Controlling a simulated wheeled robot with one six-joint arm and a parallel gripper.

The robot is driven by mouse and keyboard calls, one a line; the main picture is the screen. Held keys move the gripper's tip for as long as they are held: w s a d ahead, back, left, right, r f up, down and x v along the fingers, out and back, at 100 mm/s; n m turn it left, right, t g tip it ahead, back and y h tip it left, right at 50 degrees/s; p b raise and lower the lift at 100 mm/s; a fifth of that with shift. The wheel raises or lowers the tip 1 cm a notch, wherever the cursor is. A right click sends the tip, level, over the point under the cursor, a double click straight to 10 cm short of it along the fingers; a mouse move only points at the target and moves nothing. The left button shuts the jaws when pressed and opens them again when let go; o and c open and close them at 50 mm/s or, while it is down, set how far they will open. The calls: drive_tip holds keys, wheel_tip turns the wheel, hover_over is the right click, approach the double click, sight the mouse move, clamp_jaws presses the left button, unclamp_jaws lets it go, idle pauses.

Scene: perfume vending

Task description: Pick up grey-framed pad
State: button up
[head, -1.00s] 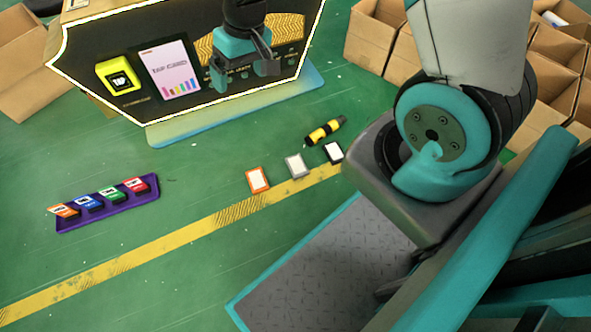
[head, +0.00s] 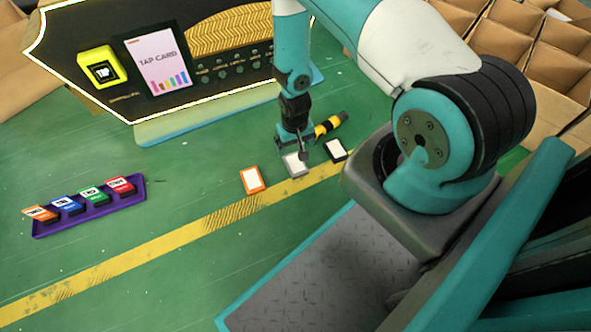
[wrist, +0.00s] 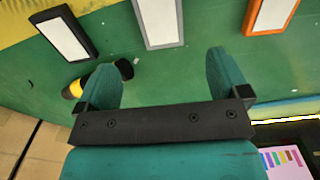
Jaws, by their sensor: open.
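The grey-framed pad (head: 295,168), white inside, lies on the green floor between an orange-framed pad (head: 252,180) and a black-framed pad (head: 335,150). In the wrist view the grey-framed pad (wrist: 160,22) is cut off by the top edge, ahead of the fingers. My gripper (head: 296,154) points down over the grey-framed pad in the head view and covers its far end. In the wrist view the two fingers of my gripper (wrist: 168,80) are spread wide, with only green floor between them. I cannot tell the exact height above the pad.
A yellow-and-black tool (head: 328,125) lies just behind the black-framed pad. A purple tray (head: 90,216) with several coloured pieces is at the left. The vending panel (head: 130,85) stands behind, and cardboard boxes (head: 500,50) stand at the right. The floor left of the orange-framed pad is clear.

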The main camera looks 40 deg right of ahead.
sight(295, 163)
wheel_tip(295, 163, down, 4)
drive_tip(key=shift+b, duration=0.8)
drive_tip(key=f+b, duration=0.4)
drive_tip(key=f, duration=0.1)
drive_tip(key=shift+s+a+f+b, duration=0.1)
drive_tip(key=shift+s+a+b, duration=0.1)
drive_tip(key=shift+s+b, duration=0.15)
drive_tip(key=c, duration=1)
